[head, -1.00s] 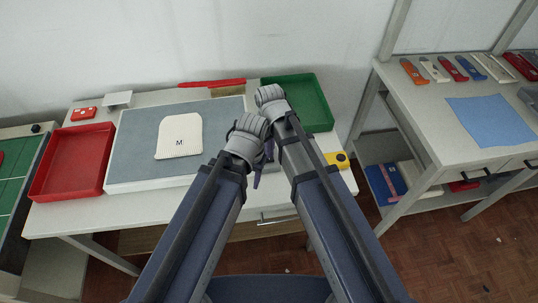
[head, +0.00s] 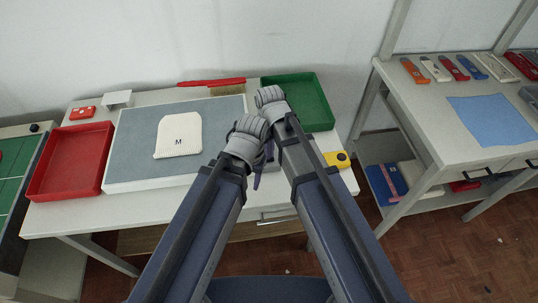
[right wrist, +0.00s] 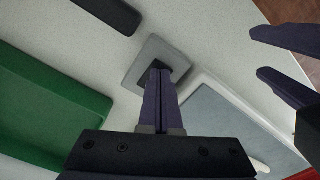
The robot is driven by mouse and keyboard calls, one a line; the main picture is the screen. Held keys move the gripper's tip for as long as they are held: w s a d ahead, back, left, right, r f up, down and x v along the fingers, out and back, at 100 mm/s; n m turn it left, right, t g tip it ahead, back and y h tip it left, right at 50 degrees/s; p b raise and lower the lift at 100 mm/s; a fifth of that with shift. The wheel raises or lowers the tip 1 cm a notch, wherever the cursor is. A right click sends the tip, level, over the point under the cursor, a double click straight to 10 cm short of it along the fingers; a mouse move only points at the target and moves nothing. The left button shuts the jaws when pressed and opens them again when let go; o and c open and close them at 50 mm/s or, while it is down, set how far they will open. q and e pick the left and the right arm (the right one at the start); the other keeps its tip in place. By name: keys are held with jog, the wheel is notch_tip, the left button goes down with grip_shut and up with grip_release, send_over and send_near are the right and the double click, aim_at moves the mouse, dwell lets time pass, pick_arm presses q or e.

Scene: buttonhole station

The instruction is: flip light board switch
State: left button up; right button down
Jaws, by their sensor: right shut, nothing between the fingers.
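The light board (head: 125,160) is a grey panel in a white frame on the left table, and it also shows in the right wrist view (right wrist: 222,118). A small grey square plate with a dark centre (right wrist: 150,52), which looks like the switch, lies beside it. My right gripper (right wrist: 158,72) is shut and empty, its fingertips over the dark centre; contact cannot be told.
A cream cloth marked M (head: 179,137) lies on the board. A red tray (head: 104,178) stands left, a green tray (head: 322,98) at back right. A yellow box with a black knob (head: 337,160) sits at the right edge. A dark bar (right wrist: 108,12) lies near the plate.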

pick_arm(q)
jog(key=shift+f+b, duration=0.35)
jog(key=shift+f, duration=0.05)
pick_arm(e)
jog(key=shift+f, duration=0.45)
pick_arm(q)
jog(key=shift+r, duration=0.15)
pick_arm(e)
jog(key=shift+r, duration=0.15)
notch_tip(320, 180, up, 7)
jog(key=p, duration=0.7)
pick_arm(q)
notch_tip(320, 180, up, 7)
pick_arm(e)
jog(key=s+d+m+h, duration=0.1)
jog(key=s+d+m, duration=0.3)
jog(key=s, duration=0.6)
jog(key=shift+s+d, duration=0.35)
jog(key=shift+d, duration=0.5)
